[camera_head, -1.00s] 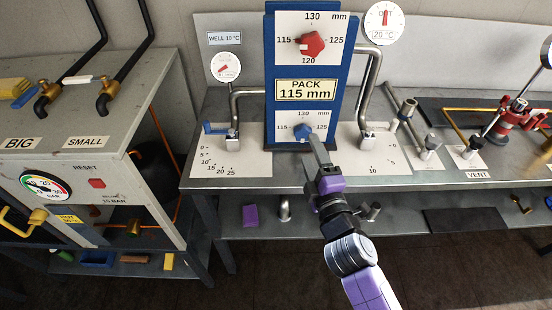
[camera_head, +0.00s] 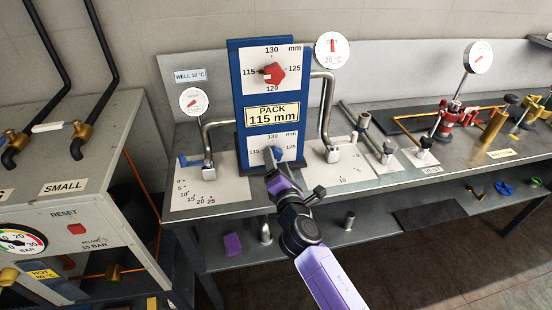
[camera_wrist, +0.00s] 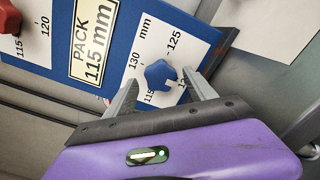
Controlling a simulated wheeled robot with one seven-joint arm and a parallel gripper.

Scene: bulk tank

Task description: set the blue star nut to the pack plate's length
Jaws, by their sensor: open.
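The blue star nut (camera_head: 279,153) sits on the lower white dial of the blue board, marked 115, 125 and 130 mm. The wrist view shows the nut (camera_wrist: 158,73) more clearly, but I cannot tell which mark it points to. The pack plate (camera_head: 272,114) above it reads "PACK 115 mm"; it also shows in the wrist view (camera_wrist: 93,48). My gripper (camera_head: 271,157) is in front of the lower dial and partly covers it. In the wrist view my gripper (camera_wrist: 160,82) is open, its fingers on either side of the nut; contact cannot be told.
A red star knob (camera_head: 273,73) is on the upper dial. Bent metal pipes (camera_head: 326,105) flank the blue board (camera_head: 241,95). A red clamp (camera_head: 458,112) stands farther right on the bench. A cabinet (camera_head: 70,185) with a gauge is at left.

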